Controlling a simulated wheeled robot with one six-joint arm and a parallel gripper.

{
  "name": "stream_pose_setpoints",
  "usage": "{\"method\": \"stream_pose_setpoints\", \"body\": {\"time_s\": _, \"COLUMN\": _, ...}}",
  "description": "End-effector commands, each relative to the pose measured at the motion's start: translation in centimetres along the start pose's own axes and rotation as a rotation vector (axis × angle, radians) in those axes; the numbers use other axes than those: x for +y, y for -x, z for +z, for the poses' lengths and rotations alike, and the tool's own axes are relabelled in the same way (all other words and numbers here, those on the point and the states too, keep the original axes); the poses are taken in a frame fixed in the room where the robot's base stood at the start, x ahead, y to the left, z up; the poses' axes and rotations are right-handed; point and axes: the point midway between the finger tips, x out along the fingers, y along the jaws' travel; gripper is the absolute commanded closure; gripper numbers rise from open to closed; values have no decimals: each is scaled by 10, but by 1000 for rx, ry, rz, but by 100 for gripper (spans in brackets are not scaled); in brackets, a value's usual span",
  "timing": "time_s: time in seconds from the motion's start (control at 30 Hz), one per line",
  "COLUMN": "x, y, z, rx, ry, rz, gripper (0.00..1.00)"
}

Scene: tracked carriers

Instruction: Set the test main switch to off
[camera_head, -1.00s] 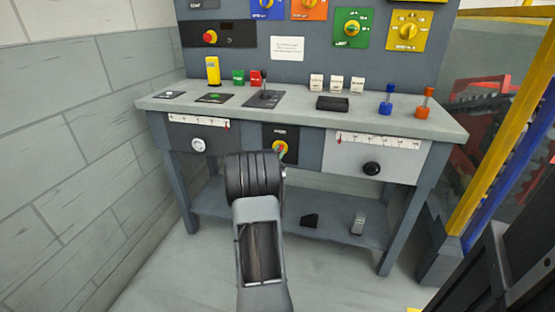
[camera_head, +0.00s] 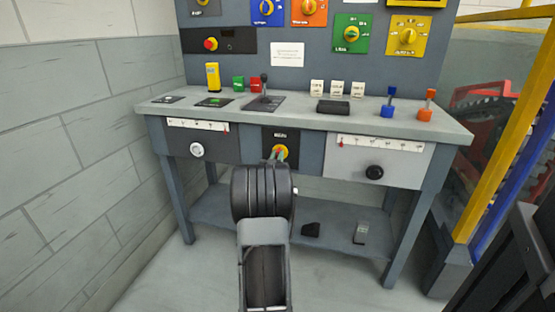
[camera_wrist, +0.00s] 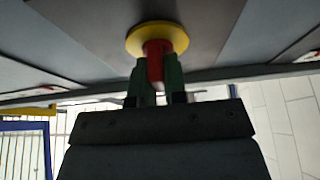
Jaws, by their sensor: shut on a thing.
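The test main switch is a red knob (camera_wrist: 155,66) on a round yellow plate (camera_wrist: 157,39). It sits on a dark panel (camera_head: 287,136) in the middle of the bench front, between the two drawer-like slider panels. My gripper (camera_wrist: 157,88) is shut on the red knob, with one green finger on each side of it in the wrist view. In the head view my gripper (camera_head: 280,152) covers most of the knob and plate. The panel's lettering is too small to read there.
The grey bench top (camera_head: 330,118) carries a black lever (camera_head: 264,84), coloured buttons, white rockers and blue and red levers. A left slider panel (camera_head: 196,128) and a right slider panel (camera_head: 370,158) flank the switch. A lower shelf holds two pedals. A yellow post (camera_head: 500,130) stands at right.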

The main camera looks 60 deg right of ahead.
Motion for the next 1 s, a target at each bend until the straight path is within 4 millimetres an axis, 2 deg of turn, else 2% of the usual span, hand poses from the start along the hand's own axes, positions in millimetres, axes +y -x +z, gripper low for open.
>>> {"method": "stream_pose_setpoints", "body": {"time_s": 0.43, "x": 0, "y": 0, "z": 0, "rx": -2, "ry": 8, "rz": -2, "gripper": 100}}
{"method": "stream_pose_setpoints", "body": {"time_s": 0.47, "x": 0, "y": 0, "z": 0, "rx": -2, "ry": 8, "rz": -2, "gripper": 86}}
{"method": "stream_pose_setpoints", "body": {"time_s": 0.7, "x": 0, "y": 0, "z": 0, "rx": -1, "ry": 7, "rz": -3, "gripper": 63}}
{"method": "stream_pose_setpoints", "body": {"time_s": 1.0, "x": 0, "y": 2, "z": 0, "rx": -2, "ry": 7, "rz": -4, "gripper": 62}}
